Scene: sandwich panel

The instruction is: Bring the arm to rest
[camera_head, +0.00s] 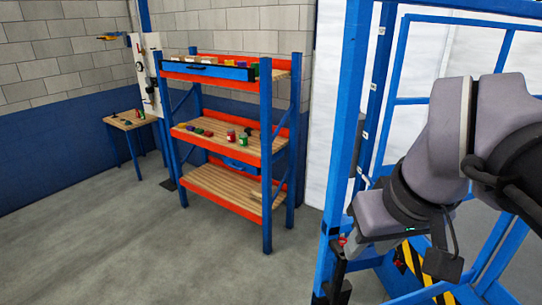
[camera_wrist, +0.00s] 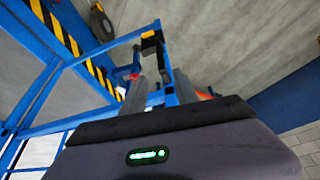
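My arm (camera_head: 440,170) is bent at the right of the head view, in front of a blue metal frame. My gripper (camera_wrist: 160,88) shows in the wrist view as two grey fingers standing apart, with parts of the blue frame visible between and beyond them. I see nothing clearly held. In the head view the gripper end is low, close to the blue post (camera_head: 338,170), and partly hidden by the wrist. I cannot tell whether the fingers touch the frame.
A blue and orange shelf (camera_head: 228,187) with small coloured items stands left of the frame. A small wooden table (camera_head: 128,123) is further left. A yellow-and-black striped barrier (camera_wrist: 60,32) is near the arm. The grey floor (camera_head: 130,235) at front left is clear.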

